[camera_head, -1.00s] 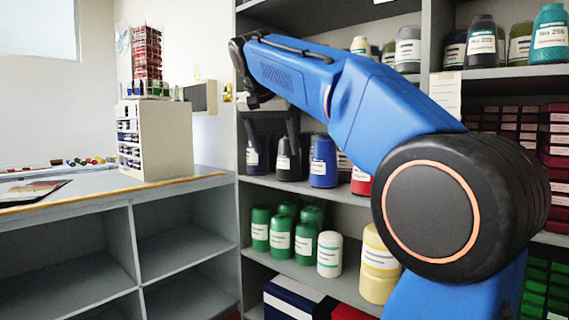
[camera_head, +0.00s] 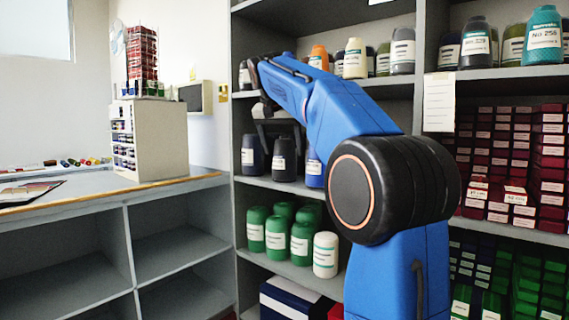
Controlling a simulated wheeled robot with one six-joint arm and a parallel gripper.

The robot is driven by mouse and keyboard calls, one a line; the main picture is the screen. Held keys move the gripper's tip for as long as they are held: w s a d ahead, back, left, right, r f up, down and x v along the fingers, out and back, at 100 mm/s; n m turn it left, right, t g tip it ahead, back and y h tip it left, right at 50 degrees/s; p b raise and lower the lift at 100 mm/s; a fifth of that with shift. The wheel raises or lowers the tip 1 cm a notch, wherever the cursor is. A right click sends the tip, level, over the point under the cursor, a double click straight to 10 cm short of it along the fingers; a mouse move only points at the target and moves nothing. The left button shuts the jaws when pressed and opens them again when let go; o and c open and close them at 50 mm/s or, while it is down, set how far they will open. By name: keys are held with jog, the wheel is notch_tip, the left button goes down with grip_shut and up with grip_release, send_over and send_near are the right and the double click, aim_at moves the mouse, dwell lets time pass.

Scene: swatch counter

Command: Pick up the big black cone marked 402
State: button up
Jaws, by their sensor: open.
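Two dark cones stand on the middle shelf, a dark navy or black one (camera_head: 252,158) at the left and a black one (camera_head: 284,160) to its right. Both have white labels too small to read, so I cannot tell which is marked 402. My gripper (camera_head: 277,134) points down at the level of the cones' tops, in front of or above them; its depth is unclear. Its jaws are open with nothing visibly held. A large dark cone (camera_head: 478,42) on the upper right shelf has a label that seems to read 329.
A blue cone (camera_head: 314,170) stands right of the black one, partly behind my arm. Green cones (camera_head: 276,238) and a cream cone (camera_head: 326,255) fill the shelf below. Upper-shelf cones (camera_head: 355,58) stand behind my arm. A counter (camera_head: 110,188) lies left.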

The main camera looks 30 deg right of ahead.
aim_at(284, 153)
jog(key=shift+x, duration=1.65)
jog(key=c, duration=1.4)
jog(key=shift+o, duration=0.2)
jog(key=shift+r, duration=0.15)
